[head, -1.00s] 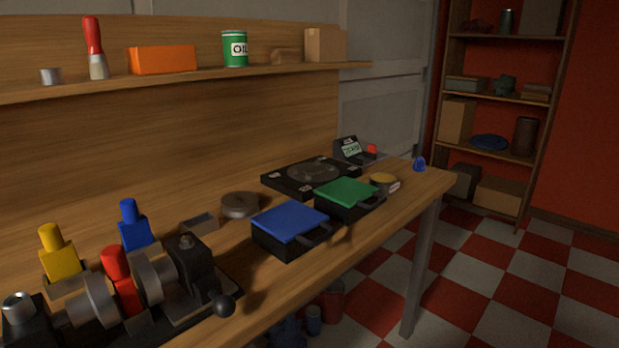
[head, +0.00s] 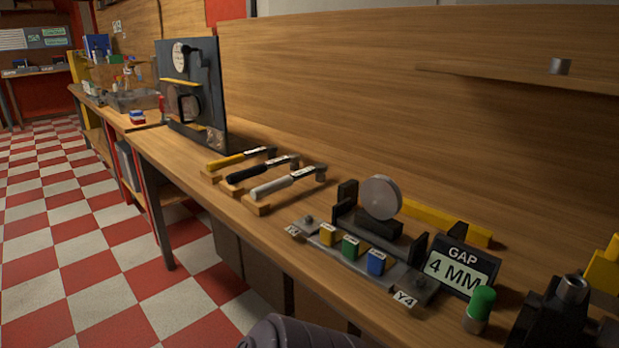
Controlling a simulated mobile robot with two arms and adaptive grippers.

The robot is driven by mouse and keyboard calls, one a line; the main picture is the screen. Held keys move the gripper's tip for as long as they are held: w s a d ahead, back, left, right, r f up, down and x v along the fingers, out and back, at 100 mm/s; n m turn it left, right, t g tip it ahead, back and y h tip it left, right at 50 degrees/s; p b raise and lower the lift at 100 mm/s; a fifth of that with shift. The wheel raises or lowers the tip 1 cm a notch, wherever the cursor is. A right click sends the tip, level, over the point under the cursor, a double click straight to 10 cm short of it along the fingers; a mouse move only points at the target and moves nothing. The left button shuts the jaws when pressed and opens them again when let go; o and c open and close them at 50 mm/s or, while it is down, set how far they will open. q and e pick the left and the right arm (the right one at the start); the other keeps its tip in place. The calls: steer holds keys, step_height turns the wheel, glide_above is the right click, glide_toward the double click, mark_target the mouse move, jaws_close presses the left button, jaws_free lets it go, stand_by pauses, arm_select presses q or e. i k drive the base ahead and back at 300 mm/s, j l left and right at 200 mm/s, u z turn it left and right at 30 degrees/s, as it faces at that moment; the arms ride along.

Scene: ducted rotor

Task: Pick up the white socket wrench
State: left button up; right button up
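The white socket wrench (head: 284,186) lies on the workbench in the head view, the nearest of three wrenches in a row. Its white handle points toward the bench's front edge and its dark head toward the back wall. It rests on small wooden supports. The black wrench (head: 258,169) lies just beyond it, and the yellow wrench (head: 238,158) beyond that. The wrenches are apart from one another. Neither gripper is in view; only a rounded grey part of my own arm shows at the bottom edge.
Right of the wrenches stands a fixture with a round disc (head: 381,197) and yellow, green and blue blocks. A "GAP 4 MM" display (head: 460,269) and a green-capped item (head: 480,308) are nearer. A dark upright panel (head: 193,95) stands beyond the wrenches. The checkered floor (head: 75,250) is open at left.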

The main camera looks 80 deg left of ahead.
mark_target(320, 169)
steer(key=u, duration=2.75)
steer(key=i+j, duration=0.15)
steer(key=j, duration=0.25)
steer(key=i+j, duration=0.15)
steer(key=j, duration=0.3)
steer(key=i+j+z, duration=0.1)
steer(key=j, duration=0.3)
steer(key=i+j, duration=0.15)
steer(key=j, duration=0.3)
